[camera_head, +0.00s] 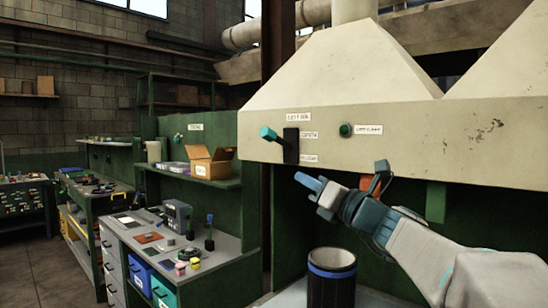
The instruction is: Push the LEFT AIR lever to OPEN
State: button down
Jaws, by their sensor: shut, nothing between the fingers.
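The LEFT AIR lever is on the front of the cream hood at the picture's centre. Its teal handle (268,134) sticks out up and left from a dark slotted plate (291,145). A small label (299,117) is above the plate, and two more labels are at its right, near its upper and lower parts; their print is too small to read surely. The handle is at the height of the upper label. My gripper (308,183) is shut and empty. It appears below and right of the lever, pointing left, with a visible gap between them.
A green button (345,130) with a label is right of the lever plate. A dark bin with a blue band (332,272) stands below my gripper. An open cardboard box (210,162) sits on a green shelf at left. A cluttered workbench (225,243) is lower left.

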aim_at(278, 140)
jog(key=d+r+p+x, duration=0.1)
jog(key=p+x, duration=0.3)
jog(key=x, duration=0.9)
jog(key=shift+d+r+p, duration=0.25)
jog(key=shift+r+p, duration=0.1)
jog(key=shift+r, duration=0.5)
jog(key=shift+a+r, duration=0.1)
jog(key=shift+r, duration=0.05)
